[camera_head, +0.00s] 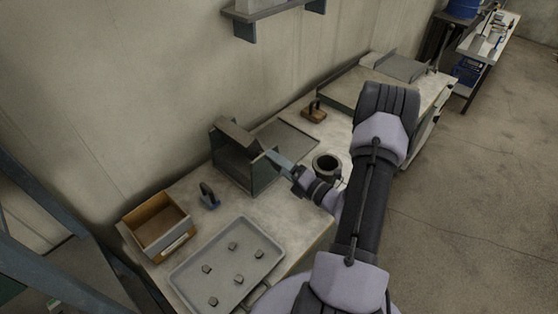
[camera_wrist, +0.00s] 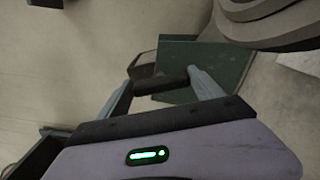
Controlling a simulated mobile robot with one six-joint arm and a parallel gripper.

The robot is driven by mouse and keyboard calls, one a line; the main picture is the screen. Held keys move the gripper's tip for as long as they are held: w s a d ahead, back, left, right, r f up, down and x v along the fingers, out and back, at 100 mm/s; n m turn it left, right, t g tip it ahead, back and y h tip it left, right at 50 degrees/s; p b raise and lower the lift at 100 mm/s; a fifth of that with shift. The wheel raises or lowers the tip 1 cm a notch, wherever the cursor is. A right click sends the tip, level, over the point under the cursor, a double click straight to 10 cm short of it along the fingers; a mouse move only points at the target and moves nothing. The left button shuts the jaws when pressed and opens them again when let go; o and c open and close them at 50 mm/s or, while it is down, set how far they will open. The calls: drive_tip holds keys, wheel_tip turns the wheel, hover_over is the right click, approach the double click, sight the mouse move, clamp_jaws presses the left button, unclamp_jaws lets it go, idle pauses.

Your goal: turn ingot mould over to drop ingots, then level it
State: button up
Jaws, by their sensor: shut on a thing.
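The ingot mould (camera_head: 238,137) is a dark grey bar-like block at the top of a green-grey stand (camera_head: 262,178) with upright side plates. It looks tilted in the head view, and I cannot tell which way its cavities face. My gripper (camera_head: 272,157) reaches in from the right at the mould's near end. In the wrist view, my gripper (camera_wrist: 163,88) has a finger on each side of a dark bar of the mould (camera_wrist: 160,80) and is shut on it. The stand's green plate (camera_wrist: 205,55) is close behind the right finger. No ingots show in the mould.
A grey tray (camera_head: 188,267) with several small ingots lies at the front of the bench. A wooden box (camera_head: 157,222) and a blue-grey clamp-like item (camera_head: 208,195) stand left of the stand. A round dark pot (camera_head: 326,163) stands right, near my arm. A brown-handled block (camera_head: 314,111) lies behind.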

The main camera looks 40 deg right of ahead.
drive_tip(key=shift+f+m+p, duration=0.1)
drive_tip(key=shift+m+p, duration=1.75)
drive_tip(key=shift+m, duration=1.05)
drive_tip(key=shift+f+m+p, duration=0.15)
drive_tip(key=shift+m+p, duration=0.85)
drive_tip(key=shift+m, duration=2)
drive_tip(key=o, duration=2.1)
drive_tip(key=shift+s, duration=0.15)
drive_tip(key=s, duration=0.5)
drive_tip(key=s+d, duration=0.1)
drive_tip(key=s, duration=0.5)
drive_tip(key=s+p, duration=0.1)
drive_tip(key=s, duration=0.5)
drive_tip(key=shift+s+d, duration=0.1)
drive_tip(key=shift+d, duration=0.05)
